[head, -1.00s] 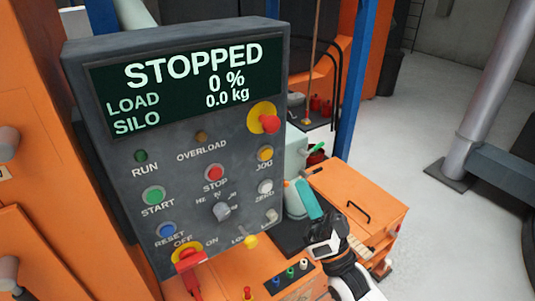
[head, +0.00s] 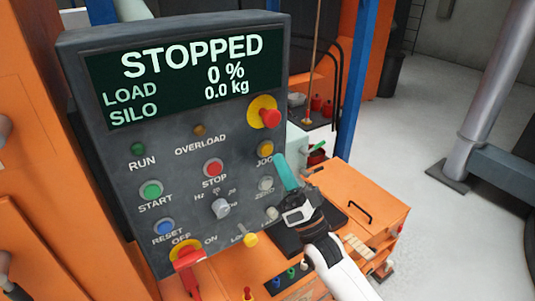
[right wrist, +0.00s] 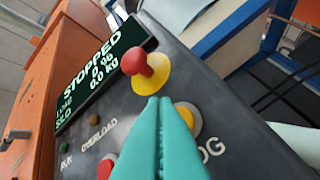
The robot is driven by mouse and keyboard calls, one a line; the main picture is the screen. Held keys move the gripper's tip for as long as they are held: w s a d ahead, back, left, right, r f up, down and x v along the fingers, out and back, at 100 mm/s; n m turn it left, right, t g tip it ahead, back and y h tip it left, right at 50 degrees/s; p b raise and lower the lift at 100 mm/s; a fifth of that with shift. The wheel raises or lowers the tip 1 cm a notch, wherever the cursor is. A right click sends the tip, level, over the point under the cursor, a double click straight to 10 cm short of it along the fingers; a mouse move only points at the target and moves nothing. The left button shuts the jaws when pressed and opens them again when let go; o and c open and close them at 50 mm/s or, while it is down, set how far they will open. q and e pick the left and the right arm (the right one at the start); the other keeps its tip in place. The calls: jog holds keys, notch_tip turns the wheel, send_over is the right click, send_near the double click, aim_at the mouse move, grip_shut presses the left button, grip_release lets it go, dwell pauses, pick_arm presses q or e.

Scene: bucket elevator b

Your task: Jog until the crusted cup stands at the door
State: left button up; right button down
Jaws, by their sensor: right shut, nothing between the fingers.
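The control panel (head: 120,145) fills the left half of the head view. Its display (head: 185,72) reads STOPPED, LOAD 0 % and SILO 0.0 kg. The yellow JOG button (head: 265,147) is on its right side, above the ZERO button. My right gripper (head: 282,162) has teal fingers, shut and empty, with the tips just below and beside the JOG button. In the right wrist view the fingers (right wrist: 158,104) partly cover the JOG button (right wrist: 188,118); I cannot tell whether they touch it. No cup or door can be made out. My left gripper is out of view.
A red emergency knob on a yellow disc (head: 265,112) sits close above JOG. The red STOP button (head: 213,168) is to its left. A red switch handle (head: 187,258) projects at the bottom. An orange cabinet (head: 372,194) stands at the right; open floor lies beyond.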

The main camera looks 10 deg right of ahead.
jog(key=shift+w+a, duration=0.2)
jog(key=shift+w, duration=0.35)
dwell(1.7)
jog(key=shift+w+a, duration=0.15)
jog(key=shift+w, duration=0.25)
jog(key=shift+w+a+b, duration=0.15)
jog(key=shift+w+b, duration=0.2)
jog(key=shift+b, duration=0.1)
dwell(0.5)
jog(key=shift+s, duration=0.1)
jog(key=shift+s+d, duration=0.3)
jog(key=shift+s, duration=0.4)
jog(key=shift+p, duration=0.3)
